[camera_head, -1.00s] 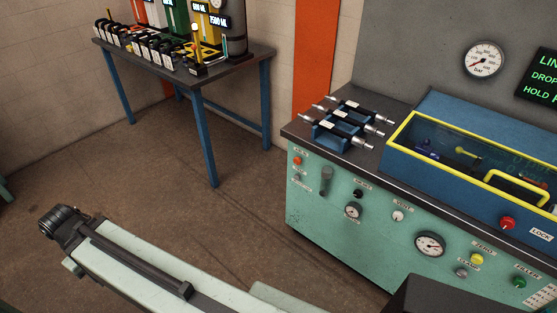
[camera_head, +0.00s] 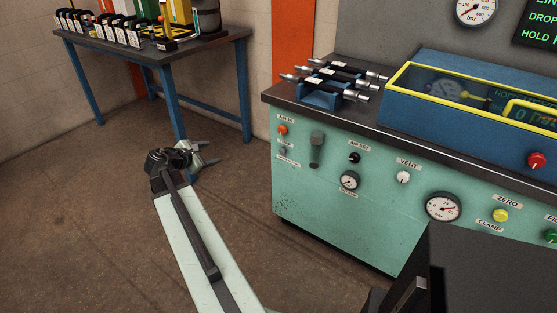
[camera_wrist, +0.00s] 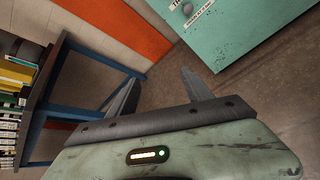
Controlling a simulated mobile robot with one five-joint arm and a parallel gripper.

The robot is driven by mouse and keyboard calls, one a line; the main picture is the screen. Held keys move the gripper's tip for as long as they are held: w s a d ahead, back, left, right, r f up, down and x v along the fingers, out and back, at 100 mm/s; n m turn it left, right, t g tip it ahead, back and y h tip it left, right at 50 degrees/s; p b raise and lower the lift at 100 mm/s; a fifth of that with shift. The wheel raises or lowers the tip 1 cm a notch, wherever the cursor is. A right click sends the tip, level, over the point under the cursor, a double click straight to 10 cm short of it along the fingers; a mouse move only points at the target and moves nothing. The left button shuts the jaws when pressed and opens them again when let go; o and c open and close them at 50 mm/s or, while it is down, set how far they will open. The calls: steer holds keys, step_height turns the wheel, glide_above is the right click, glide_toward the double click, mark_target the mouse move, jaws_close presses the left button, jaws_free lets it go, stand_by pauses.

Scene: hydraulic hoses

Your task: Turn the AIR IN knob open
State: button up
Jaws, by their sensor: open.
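The AIR IN knob (camera_head: 282,130) is a small orange-red knob at the upper left of the green bench front, just under its label. A small grey fitting (camera_head: 283,151) sits below it. My gripper (camera_head: 214,152) is open and empty, left of the bench and apart from it, over the floor in the picture. Its two spread fingers also show in the wrist view (camera_wrist: 158,78). There the bench front (camera_wrist: 235,40) fills the top right, with a small grey round part at its top edge. I cannot make out the orange knob in the wrist view.
A blue-legged table (camera_head: 160,55) with several fittings and containers stands at the back left. Hoses on a blue rack (camera_head: 322,95) lie on the bench top. A black regulator knob (camera_head: 354,158) and the VENT knob (camera_head: 403,177) are further right. Open floor lies left of the bench.

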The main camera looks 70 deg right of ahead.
steer(key=s+d+f+n+g+h+b, duration=0.1)
steer(key=s+d+f+n+h+b, duration=0.15)
steer(key=s+d, duration=0.3)
steer(key=s+d+f+n+g+h+b, duration=0.1)
steer(key=s+d+n+b, duration=0.1)
steer(key=s+d+b, duration=0.3)
steer(key=n+g+h+b, duration=0.1)
steer(key=n+b, duration=0.1)
steer(key=n, duration=0.2)
glide_toward(281, 131)
steer(key=d, duration=0.1)
steer(key=x, duration=0.8)
steer(key=shift+d+f, duration=0.1)
jaws_close()
